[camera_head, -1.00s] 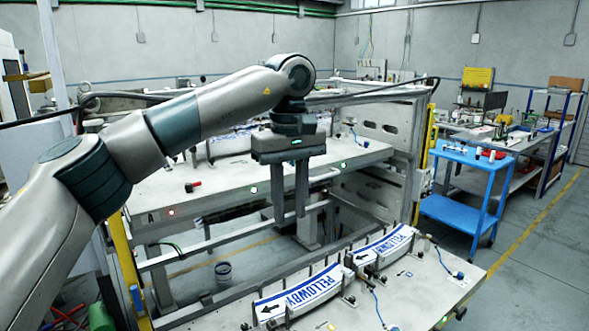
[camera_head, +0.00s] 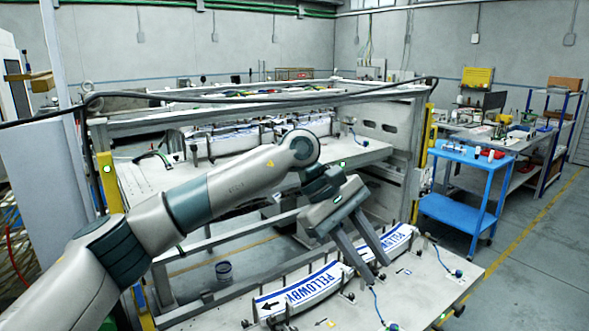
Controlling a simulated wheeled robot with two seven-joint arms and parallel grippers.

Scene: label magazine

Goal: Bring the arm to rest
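My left arm reaches in from the left. My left gripper (camera_head: 375,264) points down and to the right over the front table. Its two fingers are apart and nothing shows between them. Behind and below the fingers lie white label stacks with blue print, a front one (camera_head: 300,291) reading PELLOWBY and another (camera_head: 396,238) farther back, partly hidden by the gripper. I cannot tell from this view how high the fingers are above the table. My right gripper is not in view.
The front table (camera_head: 430,285) has small clamps and posts around the stacks. A rear table (camera_head: 235,174) within a metal frame (camera_head: 250,107) holds more label stacks. A blue cart (camera_head: 455,210) stands to the right. Floor is clear at far right.

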